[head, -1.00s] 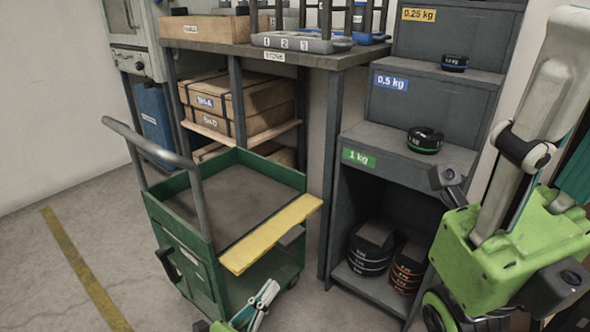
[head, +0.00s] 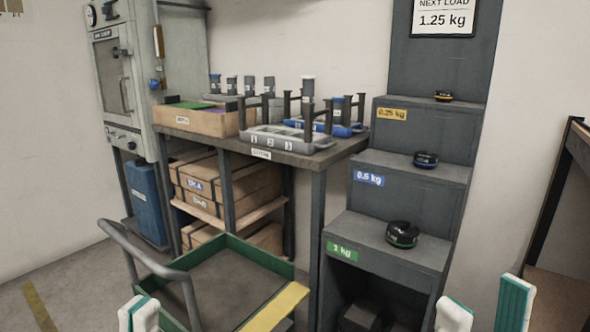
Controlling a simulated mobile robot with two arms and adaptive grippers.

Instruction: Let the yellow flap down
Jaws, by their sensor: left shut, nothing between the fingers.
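The yellow flap (head: 276,308) runs along the right side of the green cart (head: 238,243). Its top face shows as a flat strip, and its near end is cut off by the bottom of the picture. What supports it underneath is hidden. My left gripper (head: 139,314) is at the bottom edge, in front of the cart handle's side, shut and empty, apart from the flap. My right gripper (head: 484,308) is at the bottom right, its two fingers wide apart with nothing between them. It is well to the right of the flap.
The cart's grey handle (head: 145,262) rises at its left. A workbench (head: 305,158) with trays stands behind the cart. A stepped grey weight rack (head: 395,262) stands right of it, holding dark weights. Floor is clear at left.

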